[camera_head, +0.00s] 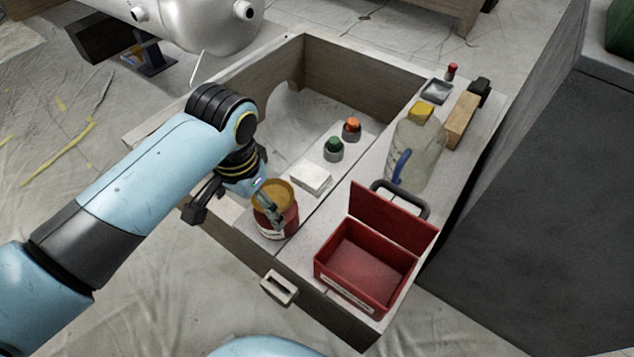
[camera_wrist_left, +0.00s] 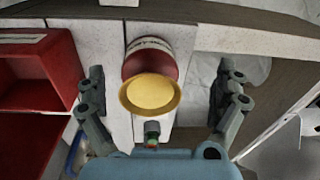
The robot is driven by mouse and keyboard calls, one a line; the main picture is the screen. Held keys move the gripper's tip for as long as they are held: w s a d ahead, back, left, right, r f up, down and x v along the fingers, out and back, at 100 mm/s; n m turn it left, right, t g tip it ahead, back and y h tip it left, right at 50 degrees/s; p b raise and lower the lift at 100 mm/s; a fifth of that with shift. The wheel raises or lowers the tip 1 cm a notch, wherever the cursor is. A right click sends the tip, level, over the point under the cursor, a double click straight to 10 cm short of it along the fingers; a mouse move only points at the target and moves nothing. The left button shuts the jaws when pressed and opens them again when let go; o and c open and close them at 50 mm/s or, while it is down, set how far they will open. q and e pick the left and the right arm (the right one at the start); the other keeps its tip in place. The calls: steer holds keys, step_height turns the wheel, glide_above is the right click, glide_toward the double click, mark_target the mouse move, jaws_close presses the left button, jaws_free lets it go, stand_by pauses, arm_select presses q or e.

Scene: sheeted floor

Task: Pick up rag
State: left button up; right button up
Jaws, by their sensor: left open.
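A small white block-like item (camera_head: 311,177), possibly the folded rag, lies on the pale board inside the wooden box; I cannot tell for sure that it is cloth. A red jar with a yellow top (camera_head: 273,218) stands in front of it, near the box's front wall. My left gripper (camera_head: 236,203) is open and over the jar. In the left wrist view the open fingers (camera_wrist_left: 160,92) show on either side of the jar (camera_wrist_left: 151,92), with gaps between. My right gripper is not in view.
The wooden box (camera_head: 345,72) has raised walls. A red open case (camera_head: 366,262), a clear jug with yellow cap (camera_head: 417,150), a wooden block (camera_head: 462,120) and green (camera_head: 334,147) and orange (camera_head: 352,127) capped items stand near. A dark cabinet (camera_head: 535,190) blocks the right.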

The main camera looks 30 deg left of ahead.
arm_select(q)
glide_toward(311, 173)
steer(key=shift+m+g+h, duration=0.3)
steer(key=f+b, duration=0.2)
steer(key=f, duration=0.1)
steer(key=f+b, duration=0.1)
steer(key=f, duration=0.1)
steer(key=shift+w+a, duration=0.15)
steer(key=shift+w, duration=0.2)
steer(key=shift+f, duration=0.3)
steer(key=f+b, duration=0.2)
steer(key=f, duration=0.1)
steer(key=f+b, duration=0.1)
steer(key=b, duration=0.1)
steer(key=shift+s+a+f, duration=0.1)
steer(key=shift+s+f, duration=0.2)
steer(key=shift+w+f, duration=0.1)
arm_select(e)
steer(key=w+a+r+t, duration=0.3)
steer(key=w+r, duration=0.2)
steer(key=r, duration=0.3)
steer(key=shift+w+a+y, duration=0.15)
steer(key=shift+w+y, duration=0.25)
